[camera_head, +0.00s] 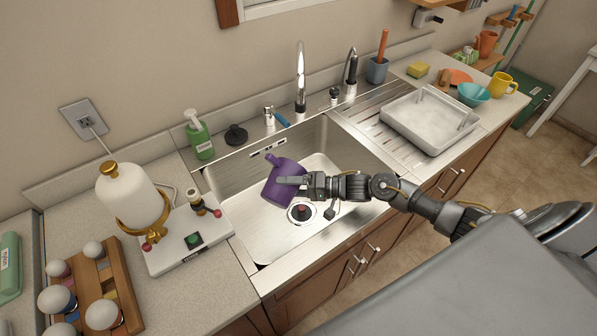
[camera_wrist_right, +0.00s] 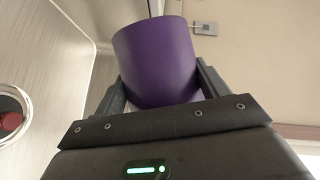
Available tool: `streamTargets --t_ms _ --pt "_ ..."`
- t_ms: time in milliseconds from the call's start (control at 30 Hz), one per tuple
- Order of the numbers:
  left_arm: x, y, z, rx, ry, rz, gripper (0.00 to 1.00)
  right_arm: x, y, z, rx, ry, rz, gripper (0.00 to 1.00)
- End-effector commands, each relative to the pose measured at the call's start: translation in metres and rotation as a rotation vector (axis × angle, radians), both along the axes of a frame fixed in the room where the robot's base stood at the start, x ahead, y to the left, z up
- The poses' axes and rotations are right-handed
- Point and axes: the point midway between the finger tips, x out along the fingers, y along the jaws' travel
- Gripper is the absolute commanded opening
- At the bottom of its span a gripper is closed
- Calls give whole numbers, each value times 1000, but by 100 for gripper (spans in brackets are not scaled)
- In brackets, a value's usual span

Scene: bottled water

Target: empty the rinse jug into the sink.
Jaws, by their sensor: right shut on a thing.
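The rinse jug (camera_head: 282,180) is purple and tilted over the basin of the steel sink (camera_head: 237,228). My right gripper (camera_head: 292,182) is shut on the jug and holds it above the sink floor. In the right wrist view the jug (camera_wrist_right: 156,62) sits between the two fingers of the right gripper (camera_wrist_right: 155,88). The jug's inside is hidden, and no stream of water shows. The sink drain (camera_head: 300,212) lies below and slightly right of the jug. My left gripper is in neither view.
A tap (camera_head: 300,80) stands behind the basin. A white dish tub (camera_head: 428,118) sits on the drainboard at right. At left are a green soap bottle (camera_head: 199,138), a white vessel on a device (camera_head: 128,192) and a wooden rack of bulbs (camera_head: 110,285).

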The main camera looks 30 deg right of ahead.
Motion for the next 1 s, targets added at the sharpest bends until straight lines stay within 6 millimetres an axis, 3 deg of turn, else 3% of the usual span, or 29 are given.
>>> streamTargets --t_ms 300,667,833,1000 --pt "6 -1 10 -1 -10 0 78 -3 4 -11 -128 -87 3 37" --pt "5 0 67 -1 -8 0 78 -7 8 6 -489 -344 5 37" --pt "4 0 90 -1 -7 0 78 -17 21 10 -647 -455 6 37" --pt "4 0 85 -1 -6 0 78 -23 31 9 -803 -570 7 37"
